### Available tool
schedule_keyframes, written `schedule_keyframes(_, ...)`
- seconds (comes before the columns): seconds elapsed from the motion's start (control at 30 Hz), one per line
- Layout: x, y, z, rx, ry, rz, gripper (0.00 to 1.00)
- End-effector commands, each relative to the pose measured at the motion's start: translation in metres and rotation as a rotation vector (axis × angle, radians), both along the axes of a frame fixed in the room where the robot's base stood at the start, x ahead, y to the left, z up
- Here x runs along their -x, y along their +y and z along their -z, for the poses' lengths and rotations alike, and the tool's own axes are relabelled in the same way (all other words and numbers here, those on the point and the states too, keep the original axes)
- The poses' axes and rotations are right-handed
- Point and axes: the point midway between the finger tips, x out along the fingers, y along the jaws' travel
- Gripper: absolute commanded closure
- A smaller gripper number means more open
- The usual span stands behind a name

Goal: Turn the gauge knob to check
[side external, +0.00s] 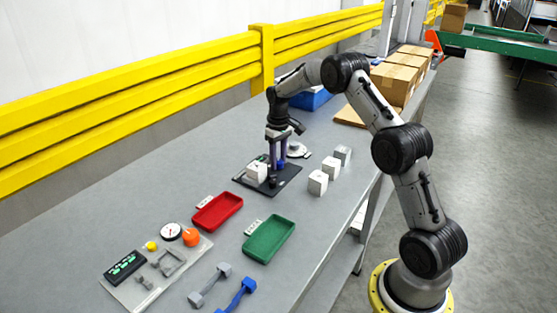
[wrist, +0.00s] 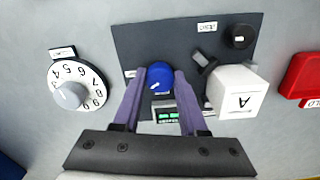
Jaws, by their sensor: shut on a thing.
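A dark gauge plate (side external: 288,184) lies on the grey bench; it fills the top middle of the wrist view (wrist: 140,45). On it sits a round blue knob (wrist: 160,76) with a white pointer mark. My gripper (side external: 277,164) points down over the plate, its two purple fingers on either side of the blue knob and shut on it. A small green-lit display (wrist: 168,114) shows between the fingers, its digits too small to read. A black knob (wrist: 238,37) is at the plate's far corner.
A white numbered dial (wrist: 77,86) with a grey centre stands left of the plate. Several light blocks (side external: 318,183) stand to its right in the side view. A red tray (side external: 217,212), a green tray (side external: 269,239) and a panel with an orange knob (side external: 190,237) are nearer the camera.

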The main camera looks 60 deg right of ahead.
Motion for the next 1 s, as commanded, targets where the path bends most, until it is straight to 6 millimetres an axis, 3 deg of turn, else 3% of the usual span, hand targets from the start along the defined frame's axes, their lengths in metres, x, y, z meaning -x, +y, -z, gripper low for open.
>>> schedule_keyframes(0.5, -0.0011, -0.0002, -0.0018, 0.001, -0.004, 0.438, 1.0)
schedule_keyframes(1.0, -0.0013, -0.0003, -0.0019, 0.0, -0.005, 0.607, 1.0)
